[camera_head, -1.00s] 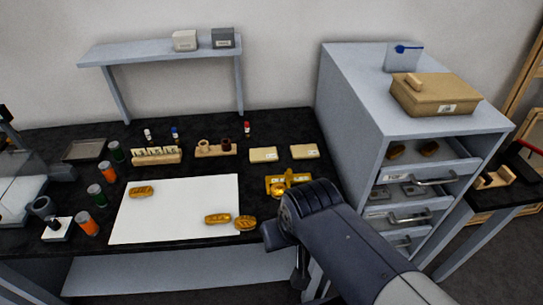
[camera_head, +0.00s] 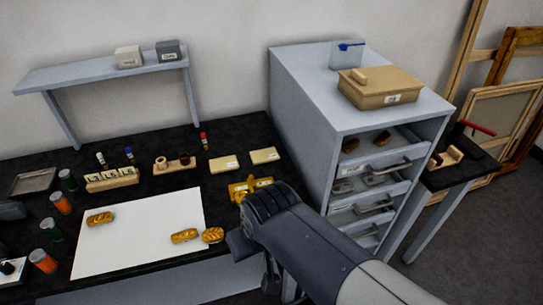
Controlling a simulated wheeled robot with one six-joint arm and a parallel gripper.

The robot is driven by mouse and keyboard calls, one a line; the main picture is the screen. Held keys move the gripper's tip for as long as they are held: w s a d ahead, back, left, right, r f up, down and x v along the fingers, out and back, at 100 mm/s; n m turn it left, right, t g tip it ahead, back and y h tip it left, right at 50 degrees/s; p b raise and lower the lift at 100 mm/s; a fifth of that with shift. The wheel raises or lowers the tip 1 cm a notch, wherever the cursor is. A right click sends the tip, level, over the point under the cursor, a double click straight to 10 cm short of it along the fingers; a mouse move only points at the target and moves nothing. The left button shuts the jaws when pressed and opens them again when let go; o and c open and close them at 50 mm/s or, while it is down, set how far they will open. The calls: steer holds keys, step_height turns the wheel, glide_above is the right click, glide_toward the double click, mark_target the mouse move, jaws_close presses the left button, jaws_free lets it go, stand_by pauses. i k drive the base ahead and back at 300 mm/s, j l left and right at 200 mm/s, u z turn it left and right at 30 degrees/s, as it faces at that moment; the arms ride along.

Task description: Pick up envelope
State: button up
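No thing is clearly recognisable as an envelope. Two small flat cream packets with labels, a left packet (camera_head: 224,164) and a right packet (camera_head: 264,155), lie on the black bench near the cabinet and could be envelopes. A pale upright sheet or pouch (camera_head: 346,58) with a blue mark stands on the cabinet top; I cannot tell what it is. My arm reaches in from the lower right, in front of the bench edge, apart from these things. My gripper (camera_head: 270,274) points down below the wrist, mostly hidden, its fingers too dark to read.
A grey drawer cabinet (camera_head: 308,108) stands right of the bench, with a tan lidded box (camera_head: 382,90) on top and drawers partly open. A white sheet (camera_head: 140,226) holds several gilt pieces. A yellow holder (camera_head: 247,187) sits behind my wrist. Wooden frames (camera_head: 512,112) lean at right.

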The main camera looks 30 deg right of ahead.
mark_target(260, 157)
steer(key=l+z, duration=0.3)
steer(key=l, duration=0.15)
steer(key=i+l+z, duration=0.1)
steer(key=l+z, duration=0.2)
steer(key=l, duration=0.15)
steer(key=i+l+z, duration=0.15)
steer(key=l+z, duration=0.15)
steer(key=l, duration=0.15)
